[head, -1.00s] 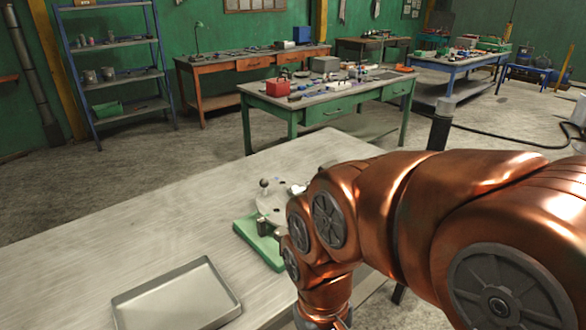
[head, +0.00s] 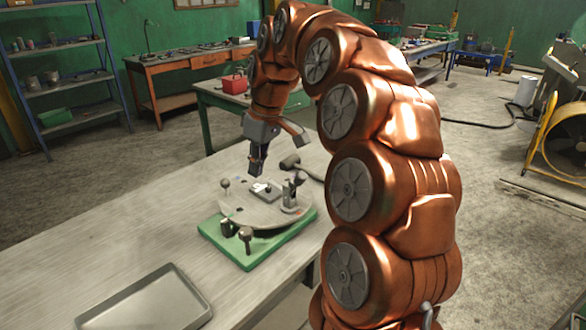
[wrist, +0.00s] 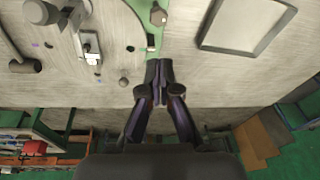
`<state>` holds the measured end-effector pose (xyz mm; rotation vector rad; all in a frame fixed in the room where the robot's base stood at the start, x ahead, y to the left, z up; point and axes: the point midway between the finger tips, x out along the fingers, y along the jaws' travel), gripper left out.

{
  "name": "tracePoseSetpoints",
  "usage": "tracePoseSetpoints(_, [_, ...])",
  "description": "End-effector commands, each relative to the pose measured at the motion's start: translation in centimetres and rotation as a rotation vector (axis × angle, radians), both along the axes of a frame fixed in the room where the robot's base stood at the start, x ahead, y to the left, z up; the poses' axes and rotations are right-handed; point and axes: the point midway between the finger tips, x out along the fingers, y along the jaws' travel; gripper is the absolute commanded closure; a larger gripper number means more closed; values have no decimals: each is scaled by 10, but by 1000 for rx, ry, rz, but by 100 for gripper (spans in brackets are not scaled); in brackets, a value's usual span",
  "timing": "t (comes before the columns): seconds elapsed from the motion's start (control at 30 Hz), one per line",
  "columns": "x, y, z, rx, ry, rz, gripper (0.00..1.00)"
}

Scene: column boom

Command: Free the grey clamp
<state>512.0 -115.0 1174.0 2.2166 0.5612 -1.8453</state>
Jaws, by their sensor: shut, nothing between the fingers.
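A round grey plate (head: 245,211) lies on a green base (head: 252,251) on the table. An upright grey clamp (head: 291,196) stands at the plate's right side, next to a small light block (head: 262,192). My gripper (head: 254,173) points down above the plate's far side, apart from the clamp. In the wrist view my gripper (wrist: 158,74) has its fingertips together with nothing between them. The clamp (wrist: 90,46) appears there to the upper left of the fingertips. Its contact with the block is too small to tell.
A ball-topped pin (head: 225,184) stands at the plate's left edge, and dark knobs (head: 245,235) rise at the front. A dark hammer-shaped object (head: 290,162) is behind the plate. An empty grey tray (head: 148,305) lies at front left. The table left of the base is clear.

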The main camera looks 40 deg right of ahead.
Motion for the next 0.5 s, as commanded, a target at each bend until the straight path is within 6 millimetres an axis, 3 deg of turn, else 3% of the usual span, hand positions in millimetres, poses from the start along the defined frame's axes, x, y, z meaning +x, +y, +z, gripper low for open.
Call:
tracePoseSetpoints(0.1, [26, -38, 6, -3, -33, -1, 100])
tracePoseSetpoints(0.3, [50, -93, 11, -19, -81, -5, 100])
tracePoseSetpoints(0.5, [57, -122, 12, -32, -98, -10, 100])
